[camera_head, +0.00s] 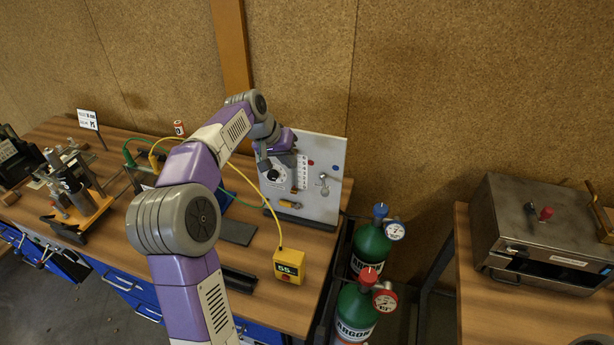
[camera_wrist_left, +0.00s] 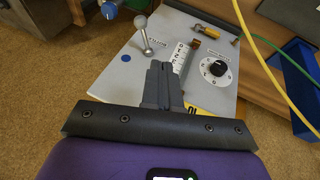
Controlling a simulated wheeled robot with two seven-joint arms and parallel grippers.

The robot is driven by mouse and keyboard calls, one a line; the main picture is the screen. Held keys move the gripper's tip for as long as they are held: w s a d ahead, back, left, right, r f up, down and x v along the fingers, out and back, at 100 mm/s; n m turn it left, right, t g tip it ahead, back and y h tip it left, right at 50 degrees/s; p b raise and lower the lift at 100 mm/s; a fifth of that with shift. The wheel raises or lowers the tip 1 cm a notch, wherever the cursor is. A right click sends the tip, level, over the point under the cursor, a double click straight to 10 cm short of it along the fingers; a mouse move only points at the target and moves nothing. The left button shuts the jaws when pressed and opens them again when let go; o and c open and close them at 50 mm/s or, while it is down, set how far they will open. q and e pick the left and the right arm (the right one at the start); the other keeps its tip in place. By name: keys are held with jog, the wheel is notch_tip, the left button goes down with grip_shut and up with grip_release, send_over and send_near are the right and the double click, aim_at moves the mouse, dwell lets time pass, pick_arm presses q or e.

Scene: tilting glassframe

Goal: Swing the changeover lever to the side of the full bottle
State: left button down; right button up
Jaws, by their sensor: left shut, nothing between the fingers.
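A grey ball-ended lever (camera_head: 323,184) stands on the right part of a pale upright panel (camera_head: 318,212). It also shows in the left wrist view (camera_wrist_left: 145,38). A red dot (camera_head: 310,162) and a blue dot (camera_head: 335,168) mark the panel near it. Two green argon bottles stand right of the bench: one with a blue cap (camera_head: 371,245), one with a red cap (camera_head: 355,306). Each has a gauge; the needles are too small to read. My left gripper (camera_head: 290,150) is shut and empty near the panel's top; its fingers (camera_wrist_left: 162,72) are apart from the lever. My right gripper is out of view.
A black dial (camera_head: 273,175) and a small brass-coloured part (camera_head: 290,204) sit on the panel. A yellow box (camera_head: 289,265) with a cable stands in front on the bench. A metal oven-like unit (camera_head: 540,232) stands on the right-hand table.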

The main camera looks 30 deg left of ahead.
pick_arm(q)
send_near(324, 186)
notch_tip(324, 186, down, 4)
jog(key=a, duration=0.2)
jog(key=shift+w+d+f, duration=0.1)
jog(key=shift+d+f, duration=0.35)
jog(key=shift+d, duration=0.25)
jog(key=shift+w+d+f, duration=0.1)
jog(key=shift+d+f, duration=0.4)
jog(key=shift+d, duration=0.2)
jog(key=shift+s+a, duration=0.1)
